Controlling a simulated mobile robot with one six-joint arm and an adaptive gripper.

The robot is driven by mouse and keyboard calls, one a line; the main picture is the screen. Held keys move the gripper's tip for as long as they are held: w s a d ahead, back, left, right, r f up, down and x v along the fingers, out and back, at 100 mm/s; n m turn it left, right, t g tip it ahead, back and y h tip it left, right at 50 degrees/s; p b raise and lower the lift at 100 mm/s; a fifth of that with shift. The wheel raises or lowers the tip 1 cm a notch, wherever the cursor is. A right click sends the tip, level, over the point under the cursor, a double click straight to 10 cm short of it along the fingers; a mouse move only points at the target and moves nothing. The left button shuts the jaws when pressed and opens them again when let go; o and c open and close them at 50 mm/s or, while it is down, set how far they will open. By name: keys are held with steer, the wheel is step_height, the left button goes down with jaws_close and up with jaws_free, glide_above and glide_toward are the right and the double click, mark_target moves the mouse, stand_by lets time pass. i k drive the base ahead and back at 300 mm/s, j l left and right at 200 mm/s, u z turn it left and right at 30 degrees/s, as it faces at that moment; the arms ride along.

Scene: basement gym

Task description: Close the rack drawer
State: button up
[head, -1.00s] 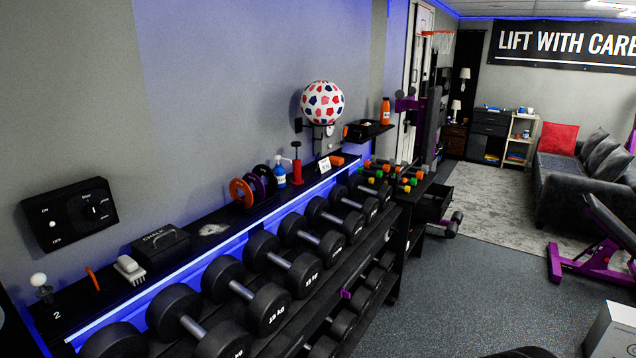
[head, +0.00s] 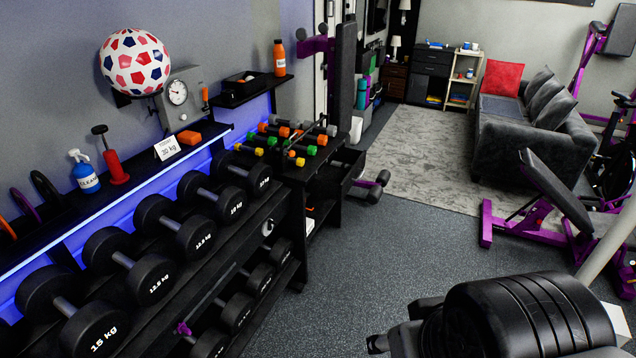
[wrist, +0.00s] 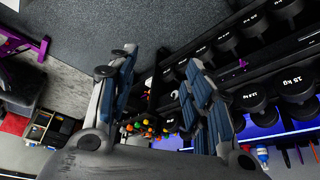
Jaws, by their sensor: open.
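A dark rack drawer (head: 345,180) sticks out from the right side of the black stand that carries small coloured dumbbells (head: 295,138), in the head view. The drawer stands open toward the aisle; its inside is dark and I cannot tell what it holds. My gripper (wrist: 158,75) shows in the wrist view with its two blue-padded fingers spread apart and nothing between them. It is apart from the stand. The coloured dumbbells also show beyond the fingers in the wrist view; the drawer is hard to make out there.
The long dumbbell rack (head: 255,240) runs along the left. A purple bench (head: 545,200) and grey sofa (head: 530,125) stand right. The grey floor (head: 400,250) ahead is clear.

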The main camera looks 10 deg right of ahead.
mark_target(330, 169)
steer(key=i+l, duration=0.25)
steer(key=l, duration=0.2)
steer(key=i+l, duration=0.3)
steer(key=l, duration=0.15)
steer(key=i+u, duration=0.15)
steer(key=i, duration=0.4)
steer(key=i+u, duration=0.15)
steer(key=i, duration=0.45)
steer(key=i+l+u, duration=0.15)
steer(key=i, duration=0.4)
steer(key=i+l+u, duration=0.15)
steer(key=i, duration=0.4)
